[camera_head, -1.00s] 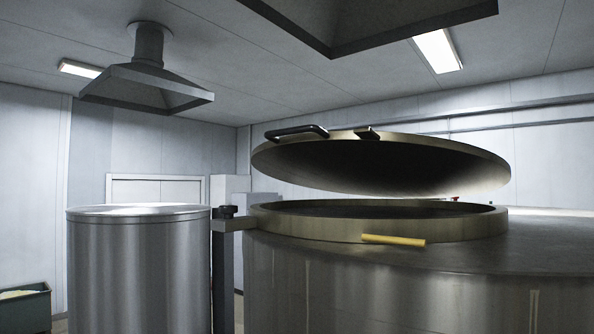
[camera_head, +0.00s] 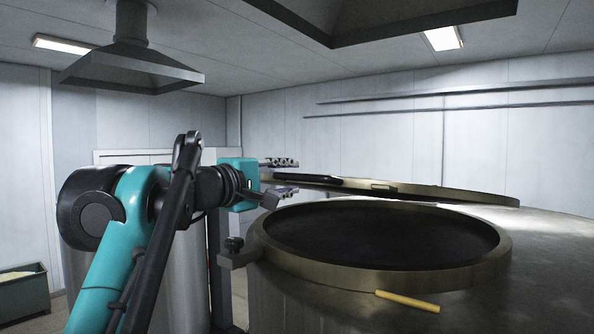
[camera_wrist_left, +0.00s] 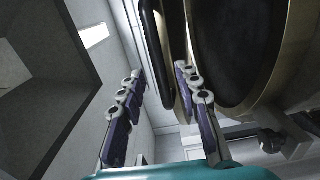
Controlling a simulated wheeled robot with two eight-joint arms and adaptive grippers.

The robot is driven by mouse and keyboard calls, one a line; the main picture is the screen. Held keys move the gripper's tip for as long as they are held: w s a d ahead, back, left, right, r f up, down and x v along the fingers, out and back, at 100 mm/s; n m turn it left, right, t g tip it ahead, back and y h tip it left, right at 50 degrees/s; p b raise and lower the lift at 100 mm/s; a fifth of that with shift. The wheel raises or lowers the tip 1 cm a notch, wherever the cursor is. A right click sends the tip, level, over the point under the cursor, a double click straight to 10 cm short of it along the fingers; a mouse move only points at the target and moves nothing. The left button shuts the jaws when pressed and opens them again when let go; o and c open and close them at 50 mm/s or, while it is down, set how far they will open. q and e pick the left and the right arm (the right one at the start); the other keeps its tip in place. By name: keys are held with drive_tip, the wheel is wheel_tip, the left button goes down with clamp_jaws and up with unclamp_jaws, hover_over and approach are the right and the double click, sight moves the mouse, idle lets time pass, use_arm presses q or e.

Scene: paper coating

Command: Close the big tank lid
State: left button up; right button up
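The big tank's round brass lid (camera_head: 440,194) stands raised over the tank, tilted and nearly edge-on in the head view. Its black handle (camera_head: 318,181) is on the left side of the lid. The tank's round opening with its brass rim (camera_head: 275,262) is uncovered below. My left gripper (camera_head: 290,177) is at the handle end of the lid, with one finger above and one below. In the left wrist view my left gripper (camera_wrist_left: 160,74) is open, with the black handle (camera_wrist_left: 153,45) between its fingers. The fingers do not look closed on it. My right gripper is out of view.
A yellow bar (camera_head: 408,301) lies on the tank top in front of the rim. A black knob on a bracket (camera_head: 234,245) stands at the rim's left. A smaller steel tank is partly hidden behind my left arm. Extractor hoods (camera_head: 130,70) hang overhead.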

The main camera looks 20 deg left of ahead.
sight(294, 178)
use_arm(q)
drive_tip(key=x, duration=0.3)
drive_tip(key=shift+w+a+f+p, duration=0.1)
drive_tip(key=shift+w+p, duration=0.2)
drive_tip(key=shift+p, duration=0.05)
drive_tip(key=shift+s, duration=0.1)
clamp_jaws()
drive_tip(key=f+b, duration=0.4)
drive_tip(key=f, duration=0.2)
drive_tip(key=s+f+b, duration=0.1)
drive_tip(key=f+b, duration=0.3)
drive_tip(key=f, duration=0.2)
drive_tip(key=s+f+b, duration=0.1)
drive_tip(key=f+b, duration=0.3)
drive_tip(key=f, duration=0.2)
drive_tip(key=shift+a+f+b, duration=0.2)
drive_tip(key=shift+f+b, duration=0.1)
drive_tip(key=shift+b, duration=0.1)
